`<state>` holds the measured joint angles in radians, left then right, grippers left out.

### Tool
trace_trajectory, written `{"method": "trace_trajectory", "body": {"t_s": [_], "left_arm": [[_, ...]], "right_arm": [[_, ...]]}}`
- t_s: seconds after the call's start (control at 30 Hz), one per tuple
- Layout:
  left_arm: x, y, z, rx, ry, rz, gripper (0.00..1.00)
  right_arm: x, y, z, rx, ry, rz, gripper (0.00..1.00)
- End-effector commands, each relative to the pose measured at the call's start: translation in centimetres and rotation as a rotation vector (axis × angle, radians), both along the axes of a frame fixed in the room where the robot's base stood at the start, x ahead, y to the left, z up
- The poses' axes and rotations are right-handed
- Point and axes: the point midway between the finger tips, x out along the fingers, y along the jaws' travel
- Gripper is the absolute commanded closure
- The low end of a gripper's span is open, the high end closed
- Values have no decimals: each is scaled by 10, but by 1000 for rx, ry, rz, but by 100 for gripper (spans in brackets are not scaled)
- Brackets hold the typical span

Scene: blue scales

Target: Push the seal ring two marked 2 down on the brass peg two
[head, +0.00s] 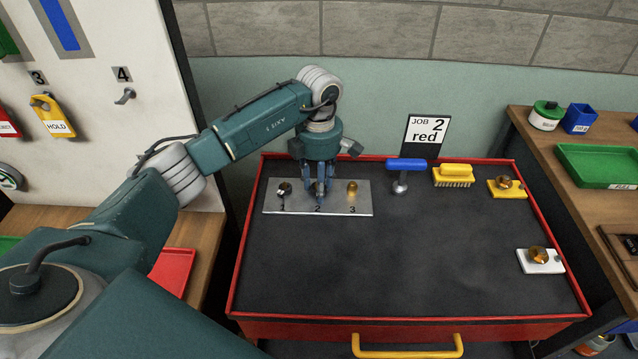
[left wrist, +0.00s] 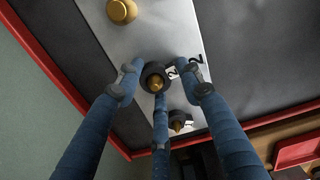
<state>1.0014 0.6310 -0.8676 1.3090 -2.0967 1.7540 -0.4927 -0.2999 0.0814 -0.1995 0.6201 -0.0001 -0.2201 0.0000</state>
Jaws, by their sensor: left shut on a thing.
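The pale metal plate (head: 362,207) lies at the back left of the red-edged bench, with pegs marked 1, 2 and 3. My left gripper (head: 318,193) points down over position 2 and hides it in the head view. The tip of brass peg two (left wrist: 156,84) shows through the ring. How far down the ring sits I cannot tell. My right gripper is not in view.
Peg one (head: 284,188) carries a dark ring with a tag. Brass peg three (head: 352,188) is bare. A blue-handled tool (head: 406,165), a yellow brush (head: 453,176), and yellow (head: 507,194) and white (head: 541,268) blocks stand to the right. The bench's middle is clear.

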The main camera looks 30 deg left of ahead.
Motion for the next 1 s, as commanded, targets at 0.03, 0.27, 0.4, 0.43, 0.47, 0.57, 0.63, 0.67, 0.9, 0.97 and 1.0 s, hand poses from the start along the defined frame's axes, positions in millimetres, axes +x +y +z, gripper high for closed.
{"method": "trace_trajectory", "body": {"t_s": [0.03,0.27,0.4,0.43,0.47,0.57,0.63,0.67,0.9,0.97,1.0], "left_arm": [[0,0,-2,0,0,0,76],[0,0,-1,0,0,0,55],[0,0,-1,0,0,0,41],[0,0,-1,0,0,0,41],[0,0,-1,0,0,0,41],[0,0,-1,0,0,0,41],[0,0,0,0,0,0,41],[0,0,1,0,-1,0,41],[2,0,36,0,-5,-1,41],[2,0,49,0,-6,0,41],[2,0,58,0,-6,0,41]], "right_arm": [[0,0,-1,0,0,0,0],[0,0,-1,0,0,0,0],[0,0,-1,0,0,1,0],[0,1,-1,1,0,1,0],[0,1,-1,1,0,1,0],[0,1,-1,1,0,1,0],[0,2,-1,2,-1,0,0],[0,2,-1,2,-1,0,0],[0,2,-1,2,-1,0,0],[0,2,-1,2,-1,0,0],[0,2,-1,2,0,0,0]]}}
